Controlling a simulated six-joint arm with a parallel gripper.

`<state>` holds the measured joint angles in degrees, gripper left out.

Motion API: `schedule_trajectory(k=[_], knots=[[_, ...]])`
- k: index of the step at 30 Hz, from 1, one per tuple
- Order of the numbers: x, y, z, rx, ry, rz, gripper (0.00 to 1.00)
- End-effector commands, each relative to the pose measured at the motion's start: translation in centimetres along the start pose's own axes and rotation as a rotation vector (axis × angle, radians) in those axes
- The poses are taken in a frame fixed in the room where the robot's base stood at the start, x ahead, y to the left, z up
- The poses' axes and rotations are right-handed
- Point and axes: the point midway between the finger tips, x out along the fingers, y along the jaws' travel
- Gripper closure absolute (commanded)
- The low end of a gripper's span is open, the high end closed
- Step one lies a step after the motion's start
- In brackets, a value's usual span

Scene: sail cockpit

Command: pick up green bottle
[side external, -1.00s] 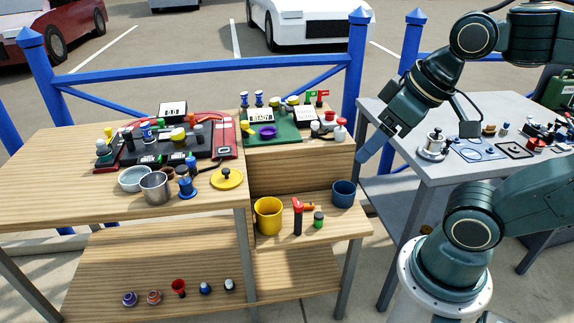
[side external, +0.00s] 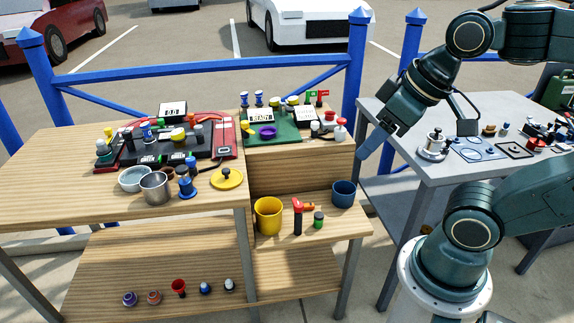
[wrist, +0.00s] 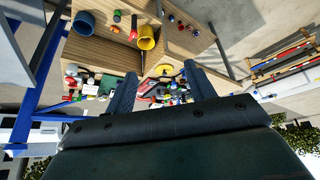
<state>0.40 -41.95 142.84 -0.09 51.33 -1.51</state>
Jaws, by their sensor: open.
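A small green bottle (side external: 318,220) with a dark cap stands upright on the low wooden shelf at the centre right of the side view. In the wrist view the green bottle (wrist: 117,16) is small, near the top. My gripper (side external: 366,148) hangs in the air above and to the right of the shelf, well apart from the bottle. In the wrist view its two fingers (wrist: 160,82) are spread with nothing held between them.
A yellow mug (side external: 268,216) and a blue cup (side external: 343,193) stand near the bottle. The upper wooden table (side external: 80,150) holds pots and panels. A grey table (side external: 455,185) is at right, and a blue railing (side external: 210,57) runs behind.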

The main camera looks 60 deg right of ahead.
Motion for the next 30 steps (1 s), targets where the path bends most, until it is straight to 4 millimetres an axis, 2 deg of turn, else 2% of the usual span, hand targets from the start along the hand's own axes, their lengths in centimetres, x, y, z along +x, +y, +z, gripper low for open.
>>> schedule_trajectory(k=[8, 14, 21, 30], knots=[[1.6, 0.9, -2.2, -0.142, -0.055, 0.009, 0.45], [4.0, 2.3, -4.5, -0.308, -0.115, 0.002, 0.45], [7.4, 4.3, -6.8, -0.507, -0.182, -0.027, 0.45], [12.6, 7.5, -8.5, -0.748, -0.253, -0.095, 0.45]])
